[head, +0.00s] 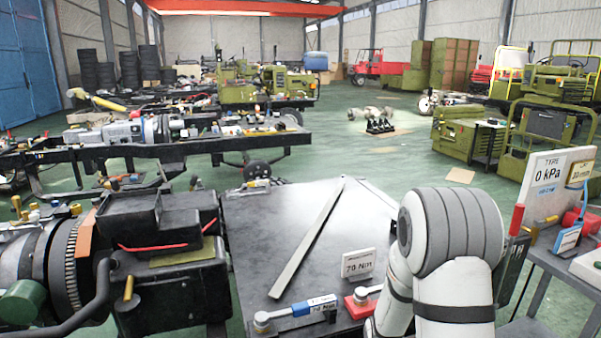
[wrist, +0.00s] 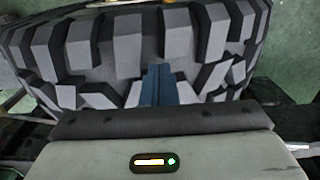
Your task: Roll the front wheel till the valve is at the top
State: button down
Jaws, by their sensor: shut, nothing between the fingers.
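The chunky black-and-grey tread of a tyre (wrist: 95,45) fills the upper part of the wrist view. I take it to be the front wheel, seen across its tread. My gripper (wrist: 158,72) has its blue fingers closed together, with nothing between them. The fingertips are in front of the middle of the tread, close to the blocks; I cannot tell if they touch. No valve can be made out in either view. A small yellowish spot shows at the tyre's top edge, too small to identify. In the head view my gripper is hidden.
A side table (head: 548,262) with a "0 kPa" sign (head: 550,185) stands at the right.

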jog(key=shift+f+b, duration=0.35)
jog(key=shift+f, duration=0.15)
jog(key=shift+r, duration=0.1)
jog(key=shift+d, duration=0.15)
jog(key=shift+w+d+r, duration=0.2)
jog(key=shift+w+d, duration=0.05)
jog(key=shift+d, duration=0.45)
jog(key=shift+w+d+r, duration=0.15)
jog(key=shift+w+d, duration=0.1)
jog(key=shift+d, duration=0.45)
jog(key=shift+d, duration=0.1)
jog(key=shift+w+d+f, duration=0.1)
jog(key=shift+w+d, duration=0.15)
jog(key=shift+d, duration=0.5)
jog(key=shift+w+d, duration=0.25)
jog(key=shift+d, duration=0.45)
jog(key=shift+d, duration=0.1)
